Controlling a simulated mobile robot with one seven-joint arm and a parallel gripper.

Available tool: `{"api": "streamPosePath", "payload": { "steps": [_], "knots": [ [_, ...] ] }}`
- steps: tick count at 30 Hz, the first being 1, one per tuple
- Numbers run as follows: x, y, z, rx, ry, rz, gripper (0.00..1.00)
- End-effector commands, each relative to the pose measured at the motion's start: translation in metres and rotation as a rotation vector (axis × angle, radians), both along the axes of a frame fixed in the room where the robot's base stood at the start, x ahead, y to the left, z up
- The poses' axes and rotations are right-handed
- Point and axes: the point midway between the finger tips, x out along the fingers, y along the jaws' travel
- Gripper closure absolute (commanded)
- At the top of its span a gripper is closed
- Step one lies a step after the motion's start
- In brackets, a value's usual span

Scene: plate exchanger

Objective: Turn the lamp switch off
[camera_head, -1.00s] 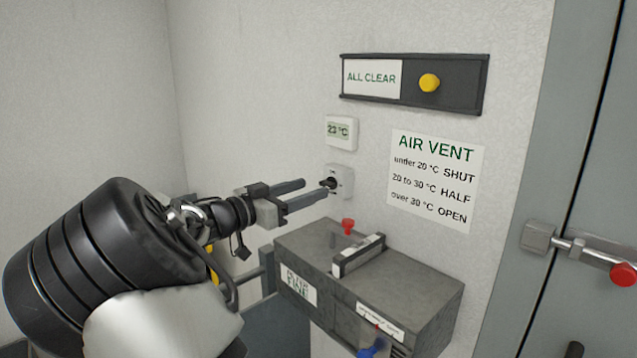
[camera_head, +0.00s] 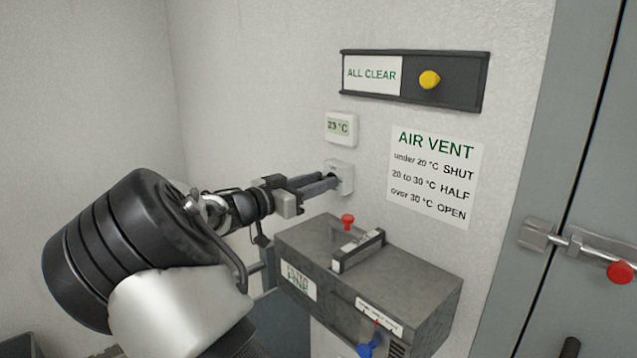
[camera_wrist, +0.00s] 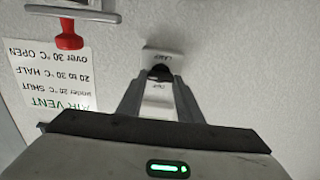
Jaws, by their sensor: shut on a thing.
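The lamp switch (camera_head: 346,176) is a small white plate on the wall below the thermostat. In the wrist view its plate (camera_wrist: 157,55) shows upside down with small, hard-to-read lettering, and a dark lever (camera_wrist: 160,72) stands out from it. My gripper (camera_head: 332,182) reaches it from the left, with its fingertips at the plate. In the wrist view my gripper (camera_wrist: 160,80) has its two fingers on either side of the dark lever, shut on it. The fingers hide most of the lever in the head view, so its position is hard to tell.
A grey box with a red knob (camera_head: 347,221) on top juts from the wall below the switch. The thermostat (camera_head: 340,128) reads 23 °C. An AIR VENT sign (camera_head: 432,178) hangs to the right, and a grey door (camera_head: 570,130) with a red-ended bolt stands beyond.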

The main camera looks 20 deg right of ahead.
Motion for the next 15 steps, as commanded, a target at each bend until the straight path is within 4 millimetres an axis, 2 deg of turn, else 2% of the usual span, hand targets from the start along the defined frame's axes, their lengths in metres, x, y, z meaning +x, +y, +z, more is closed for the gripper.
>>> {"api": "streamPosePath", "payload": {
  "steps": [8, 15],
  "knots": [
    [0.0001, 0.0002, -0.0025, -0.023, 0.056, 0.0, 0.9],
    [0.0008, 0.0001, -0.0043, -0.083, 0.206, 0.0, 0.9]
  ]
}}
